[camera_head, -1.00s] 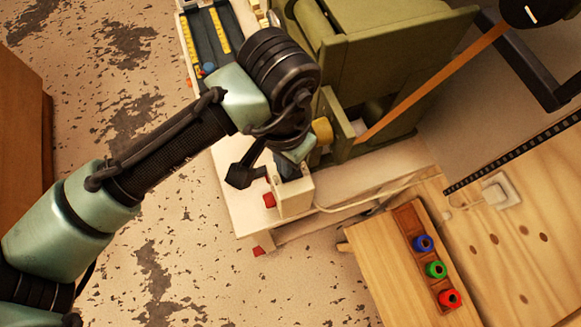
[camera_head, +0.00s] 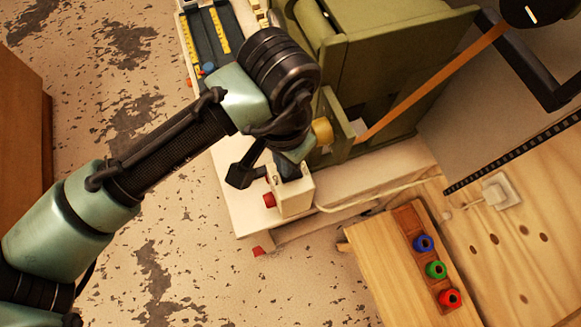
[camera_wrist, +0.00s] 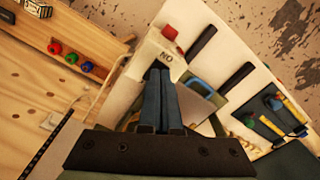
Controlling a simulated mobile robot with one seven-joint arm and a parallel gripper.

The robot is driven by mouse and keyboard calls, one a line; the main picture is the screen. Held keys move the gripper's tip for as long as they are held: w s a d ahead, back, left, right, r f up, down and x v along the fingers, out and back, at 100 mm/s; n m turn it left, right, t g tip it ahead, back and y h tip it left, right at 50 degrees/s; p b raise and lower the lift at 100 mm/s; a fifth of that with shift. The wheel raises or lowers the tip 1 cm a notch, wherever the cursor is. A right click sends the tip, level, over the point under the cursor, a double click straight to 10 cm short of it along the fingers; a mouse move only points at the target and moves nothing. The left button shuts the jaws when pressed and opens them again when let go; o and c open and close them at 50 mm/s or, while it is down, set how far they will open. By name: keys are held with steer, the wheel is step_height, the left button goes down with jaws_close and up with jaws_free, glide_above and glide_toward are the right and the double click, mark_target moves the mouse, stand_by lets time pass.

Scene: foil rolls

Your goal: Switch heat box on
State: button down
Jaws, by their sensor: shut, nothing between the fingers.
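A small cream box (camera_head: 294,197) with a red button or knob (camera_head: 269,200) on its side stands on the white bench corner. In the wrist view the cream box (camera_wrist: 146,58) bears dark lettering that reads ON upside down, and its red part (camera_wrist: 170,32) faces away from me. My gripper (camera_head: 289,172) is shut and empty, right over the box. In the wrist view its two dark fingers (camera_wrist: 160,74) lie side by side, with tips at the lettered face. I cannot tell whether they touch it or whether the switch is pressed.
A large green machine (camera_head: 395,60) with an orange strip stands just behind my gripper. A cream cable (camera_head: 370,199) runs from the box toward a wall socket (camera_head: 500,191). A wooden shelf (camera_head: 390,275) holds blue, green and red rings. Floor is free at left.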

steer(key=shift+f+b, duration=0.7)
steer(key=shift+f, duration=0.25)
stand_by(0.3)
steer(key=shift+r, duration=0.1)
step_height(320, 180, up, 7)
steer(key=p, duration=0.6)
steer(key=shift+p, duration=0.35)
steer(key=shift+s, duration=0.1)
